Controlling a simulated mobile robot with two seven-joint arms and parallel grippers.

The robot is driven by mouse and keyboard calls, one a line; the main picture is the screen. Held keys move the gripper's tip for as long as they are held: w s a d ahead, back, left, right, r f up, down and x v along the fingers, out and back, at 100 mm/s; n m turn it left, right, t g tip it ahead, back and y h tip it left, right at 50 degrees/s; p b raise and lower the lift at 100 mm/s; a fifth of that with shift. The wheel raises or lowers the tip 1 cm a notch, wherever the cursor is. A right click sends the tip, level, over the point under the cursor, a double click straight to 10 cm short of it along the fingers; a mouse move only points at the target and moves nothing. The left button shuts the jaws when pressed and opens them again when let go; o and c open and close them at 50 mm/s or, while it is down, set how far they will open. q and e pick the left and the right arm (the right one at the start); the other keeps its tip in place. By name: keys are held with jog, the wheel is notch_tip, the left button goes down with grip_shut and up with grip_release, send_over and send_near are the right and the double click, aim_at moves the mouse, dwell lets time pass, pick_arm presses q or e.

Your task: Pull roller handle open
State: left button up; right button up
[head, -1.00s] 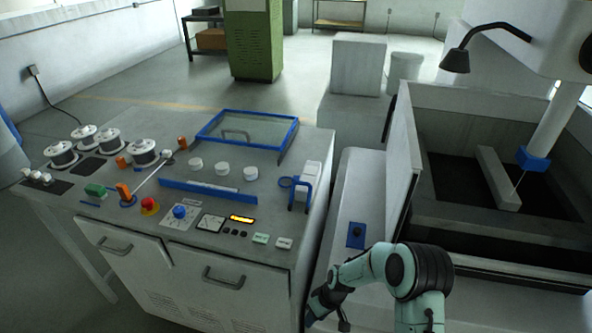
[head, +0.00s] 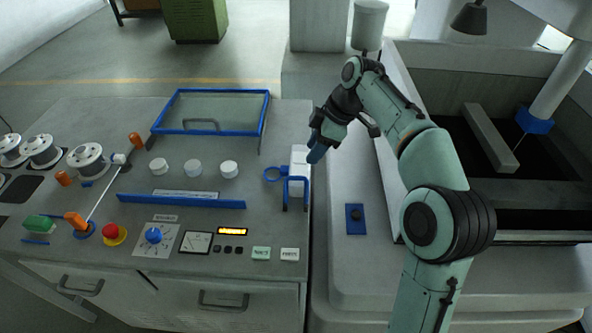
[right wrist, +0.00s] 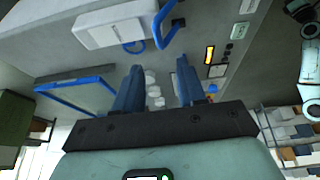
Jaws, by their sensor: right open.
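No part is labelled as the roller handle. A white block (head: 300,158) with a blue U-shaped handle (head: 296,180) and a blue ring (head: 273,174) stands at the right edge of the grey console (head: 170,260). The block (right wrist: 115,22) and blue handle (right wrist: 166,28) also show at the top of the right wrist view. My right gripper (head: 318,148) is open and empty, above the console's right edge, just behind and right of the block. Its two blue fingers (right wrist: 158,86) are apart with nothing between them. My left gripper is not in view.

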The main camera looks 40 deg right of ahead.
aim_at(295, 177)
jog(key=b+x, duration=0.1)
jog(key=x, duration=0.9)
jog(key=shift+w+f, duration=0.15)
jog(key=shift+w, duration=0.05)
grip_shut()
